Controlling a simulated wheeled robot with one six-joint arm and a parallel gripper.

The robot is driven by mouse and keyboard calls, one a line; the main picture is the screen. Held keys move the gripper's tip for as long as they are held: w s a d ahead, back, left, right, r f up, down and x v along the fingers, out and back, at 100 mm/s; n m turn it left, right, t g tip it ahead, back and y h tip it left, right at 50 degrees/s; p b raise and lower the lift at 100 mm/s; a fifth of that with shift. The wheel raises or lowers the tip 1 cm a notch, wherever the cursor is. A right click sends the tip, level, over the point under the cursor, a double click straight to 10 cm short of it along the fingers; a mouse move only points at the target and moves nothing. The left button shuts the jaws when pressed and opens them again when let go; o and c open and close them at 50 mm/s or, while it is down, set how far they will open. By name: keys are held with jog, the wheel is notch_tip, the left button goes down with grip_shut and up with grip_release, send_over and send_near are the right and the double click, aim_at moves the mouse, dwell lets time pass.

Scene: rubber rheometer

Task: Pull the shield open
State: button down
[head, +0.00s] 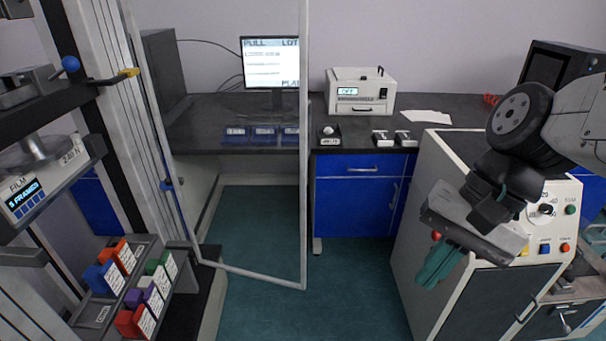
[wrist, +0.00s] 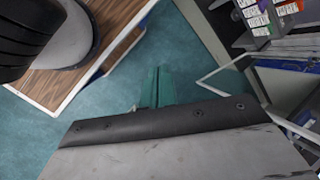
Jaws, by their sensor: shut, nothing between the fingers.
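The shield (head: 304,150) is a clear panel in a pale grey frame on the left of the head view. It stands swung out from the tall machine (head: 88,60), and the desk shows through it. Part of what looks like its frame shows in the wrist view (wrist: 222,70). My gripper (head: 435,268) has teal fingers that are shut and empty. It hangs at the right, in front of the white cabinet and well apart from the shield. The fingertips also show in the wrist view (wrist: 157,75), over the floor.
A white cabinet with knobs (head: 435,170) stands close behind my gripper. A rack (head: 170,285) of coloured labelled boxes is at lower left. A blue-fronted desk (head: 360,190) with a monitor (head: 270,62) and a white device (head: 360,92) is at the back. The green floor between is clear.

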jog(key=w+a+m+g+y, duration=0.1)
jog(key=w+a+m+y, duration=0.35)
jog(key=a+m, duration=0.25)
jog(key=m+t+y, duration=0.6)
jog(key=m+t, duration=0.6)
jog(key=m, duration=1.7)
send_near(305, 177)
jog(key=s+a, duration=0.2)
jog(key=s, duration=0.3)
jog(key=shift+m, duration=0.3)
jog(key=w+a, duration=0.4)
jog(key=w, duration=0.1)
jog(key=w+a, duration=0.3)
jog(key=shift+r, duration=0.4)
jog(key=shift+w+d, duration=0.2)
jog(key=shift+w, duration=0.2)
